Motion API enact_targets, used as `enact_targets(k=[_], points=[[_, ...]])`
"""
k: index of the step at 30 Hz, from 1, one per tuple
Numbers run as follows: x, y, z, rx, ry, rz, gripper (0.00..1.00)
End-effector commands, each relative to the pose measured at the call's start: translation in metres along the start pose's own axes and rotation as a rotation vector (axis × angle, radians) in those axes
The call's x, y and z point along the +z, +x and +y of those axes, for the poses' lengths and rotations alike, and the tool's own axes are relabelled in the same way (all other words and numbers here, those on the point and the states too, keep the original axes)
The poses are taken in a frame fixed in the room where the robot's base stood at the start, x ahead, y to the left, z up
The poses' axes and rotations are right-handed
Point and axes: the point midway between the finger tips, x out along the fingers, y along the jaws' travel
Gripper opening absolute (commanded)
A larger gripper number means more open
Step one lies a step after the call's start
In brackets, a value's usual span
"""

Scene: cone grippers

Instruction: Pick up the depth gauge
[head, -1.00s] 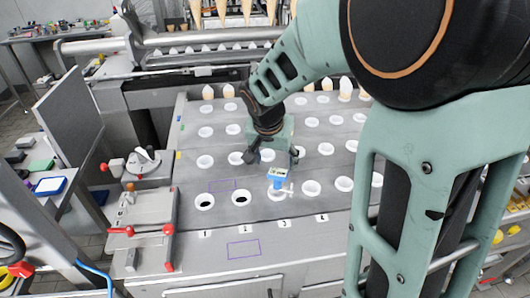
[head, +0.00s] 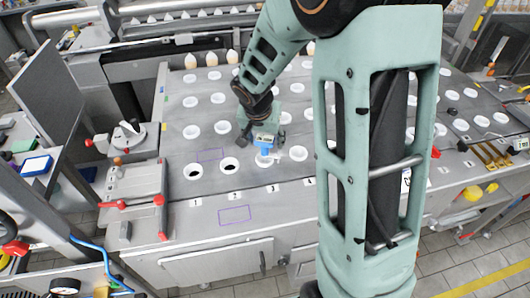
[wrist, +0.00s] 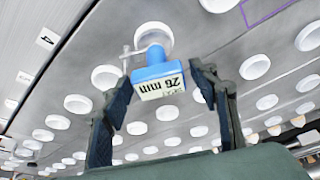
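The depth gauge (head: 272,147) is a small blue device with a white display and a light side bar. It stands at a white-rimmed hole in the grey worktop, above the label 3. In the wrist view the gauge (wrist: 153,68) shows "26 mm" on its display. My gripper (head: 262,132) is right at the gauge in the head view. In the wrist view my gripper (wrist: 160,80) is open, with one dark finger on each side of the gauge. A gap shows on both sides. The gauge's lower end is hidden in the head view.
Rows of white-rimmed holes cover the worktop (head: 205,165). Several cones (head: 190,60) stand in the back row. A plate with red-handled clamps (head: 135,195) and a lever device (head: 125,138) are at left. The front edge, with a purple rectangle (head: 235,215), is clear.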

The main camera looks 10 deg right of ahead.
Motion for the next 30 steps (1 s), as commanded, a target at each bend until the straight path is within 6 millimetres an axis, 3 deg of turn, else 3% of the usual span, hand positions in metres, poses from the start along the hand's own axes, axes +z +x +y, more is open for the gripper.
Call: enact_targets(k=[2, 14, 30], points=[[0.0000, -0.0001, 0.0000, 0.000, 0.000, 0.000, 0.43], [0.0000, -0.0003, 0.0000, 0.000, 0.000, 0.000, 0.00], [-0.0032, -0.0053, -0.0006, -0.001, 0.000, 0.001, 0.00]])
